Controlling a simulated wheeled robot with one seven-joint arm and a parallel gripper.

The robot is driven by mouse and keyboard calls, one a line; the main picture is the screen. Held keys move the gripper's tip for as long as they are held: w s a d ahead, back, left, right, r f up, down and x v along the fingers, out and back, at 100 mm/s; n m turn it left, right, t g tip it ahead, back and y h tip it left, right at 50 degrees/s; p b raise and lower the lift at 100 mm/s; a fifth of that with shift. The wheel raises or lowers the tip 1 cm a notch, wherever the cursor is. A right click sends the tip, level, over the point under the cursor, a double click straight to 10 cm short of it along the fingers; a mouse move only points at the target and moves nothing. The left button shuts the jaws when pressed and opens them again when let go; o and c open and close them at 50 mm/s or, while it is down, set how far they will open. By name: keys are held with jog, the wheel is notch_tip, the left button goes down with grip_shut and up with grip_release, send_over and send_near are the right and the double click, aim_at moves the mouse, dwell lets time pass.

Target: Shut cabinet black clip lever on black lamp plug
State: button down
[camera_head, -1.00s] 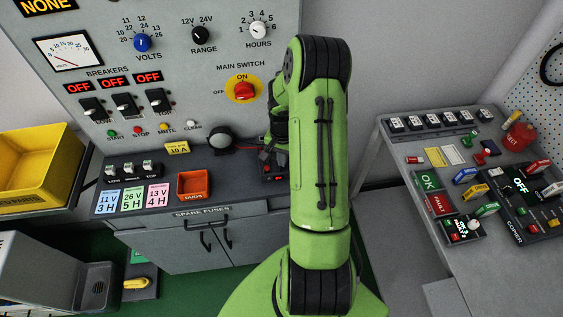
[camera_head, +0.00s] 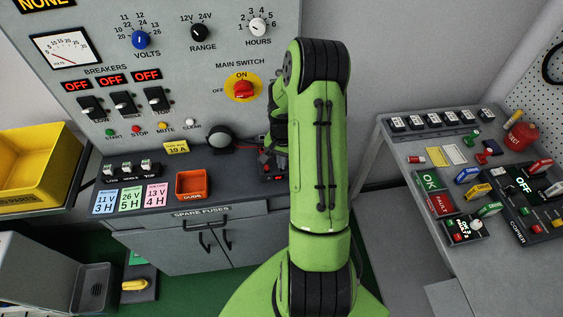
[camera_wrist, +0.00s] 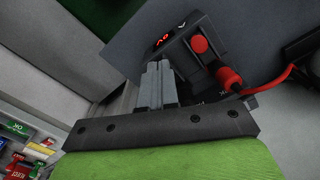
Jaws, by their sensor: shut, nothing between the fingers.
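My gripper's fingers (camera_wrist: 158,86) are shut and empty in the wrist view, with their tips against or just over a dark box (camera_wrist: 185,62). The box carries a red display (camera_wrist: 162,41) and a red round knob (camera_wrist: 200,44). A red plug (camera_wrist: 230,78) with a red cable sits at its side, right of the fingers. I cannot make out the black clip lever or the black plug for certain; dark parts lie beside and behind the fingers.
A round dark lamp (camera_head: 219,137) stands on the bench left of the box. An orange tray (camera_head: 193,186) and several labelled cards lie further left. The cabinet panel with a main switch (camera_head: 242,87) rises behind. A second table (camera_head: 420,235) with several devices stands right.

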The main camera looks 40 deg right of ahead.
jog(key=shift+f, duration=0.15)
notch_tip(320, 180, up, 5)
jog(key=p, duration=0.3)
dwell(0.3)
dwell(0.3)
